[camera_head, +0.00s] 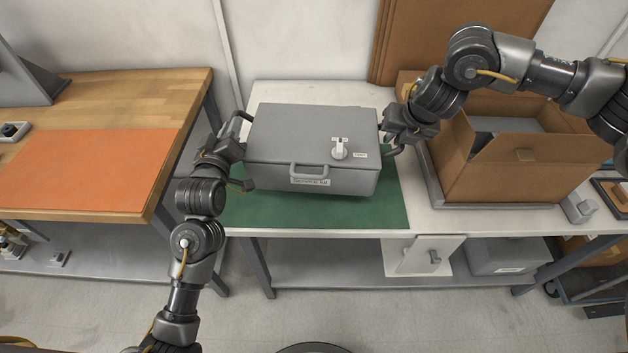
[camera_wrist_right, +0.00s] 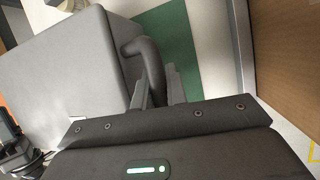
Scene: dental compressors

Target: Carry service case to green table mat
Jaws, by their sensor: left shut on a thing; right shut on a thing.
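The grey service case (camera_head: 312,136) is upright over the green table mat (camera_head: 330,213) on the white table. It has a front handle, a label and a white latch knob. My left gripper (camera_head: 241,150) is shut on the handle at the case's left side. My right gripper (camera_head: 389,138) is shut on the handle at its right side. In the right wrist view the side handle (camera_wrist_right: 148,65) runs between the fingers, beside the case (camera_wrist_right: 75,75). I cannot tell whether the case touches the mat, much of which it hides.
An open cardboard box (camera_head: 510,170) stands on a grey tray right of the mat, close to my right arm. An orange mat (camera_head: 90,170) lies on the wooden table at left, across a gap. A lower shelf (camera_head: 330,265) holds a grey bin (camera_head: 508,256).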

